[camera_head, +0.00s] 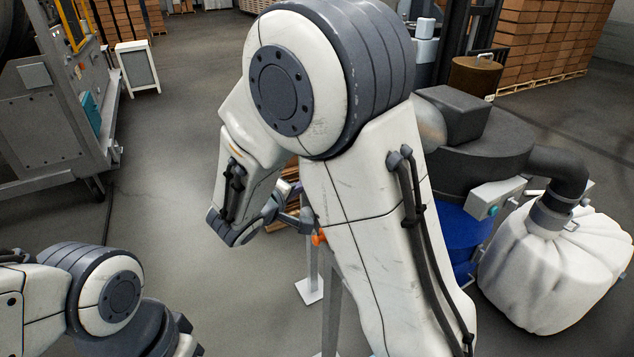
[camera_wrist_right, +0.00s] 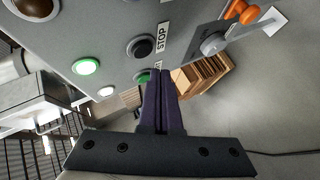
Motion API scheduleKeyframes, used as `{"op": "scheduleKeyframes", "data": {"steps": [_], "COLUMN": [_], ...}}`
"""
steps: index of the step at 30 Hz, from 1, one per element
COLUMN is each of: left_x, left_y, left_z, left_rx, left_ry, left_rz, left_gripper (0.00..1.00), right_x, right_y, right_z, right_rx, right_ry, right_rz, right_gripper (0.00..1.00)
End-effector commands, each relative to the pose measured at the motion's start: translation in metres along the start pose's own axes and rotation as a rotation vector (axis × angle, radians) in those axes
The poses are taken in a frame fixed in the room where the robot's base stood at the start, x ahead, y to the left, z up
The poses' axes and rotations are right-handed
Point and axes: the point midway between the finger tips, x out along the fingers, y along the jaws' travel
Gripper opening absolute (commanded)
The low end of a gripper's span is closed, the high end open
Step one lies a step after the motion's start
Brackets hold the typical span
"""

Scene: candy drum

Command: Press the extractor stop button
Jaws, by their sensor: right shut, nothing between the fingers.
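A grey control panel (camera_wrist_right: 60,35) fills the upper left of the right wrist view. It carries a black round button (camera_wrist_right: 140,47) beside a label reading STOP (camera_wrist_right: 162,38). A green button (camera_wrist_right: 142,77) sits just below it, close to my fingertips in the picture. My right gripper (camera_wrist_right: 160,74) is shut and empty, its dark fingers together and pointing at the panel below the STOP label. I cannot tell whether the fingertips touch the panel. In the head view my right arm hides most of the panel and its buttons. My left gripper is out of view.
A blue drum unit (camera_head: 462,238) with a white bag (camera_head: 550,275) stands at right. Floor at left is open.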

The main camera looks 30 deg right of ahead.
Motion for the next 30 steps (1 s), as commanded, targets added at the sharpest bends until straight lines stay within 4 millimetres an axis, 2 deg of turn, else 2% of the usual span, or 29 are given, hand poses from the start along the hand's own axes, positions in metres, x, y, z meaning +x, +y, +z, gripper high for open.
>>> {"op": "scheduleKeyframes", "data": {"steps": [1,5,30], "left_x": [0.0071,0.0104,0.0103], "left_y": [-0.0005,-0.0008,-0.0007], "left_z": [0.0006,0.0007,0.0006], "left_rx": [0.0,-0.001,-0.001], "left_ry": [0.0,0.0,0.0], "left_rz": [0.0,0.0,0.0], "left_gripper": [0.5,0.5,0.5], "right_x": [0.0051,0.0092,0.0101], "right_y": [-0.0004,0.0046,0.0068], "right_z": [0.0039,0.0069,0.0077], "right_rx": [0.002,0.001,-0.002], "right_ry": [-0.001,0.0,0.001], "right_rz": [0.001,0.002,0.001], "right_gripper": [0.0,0.0,0.0]}}
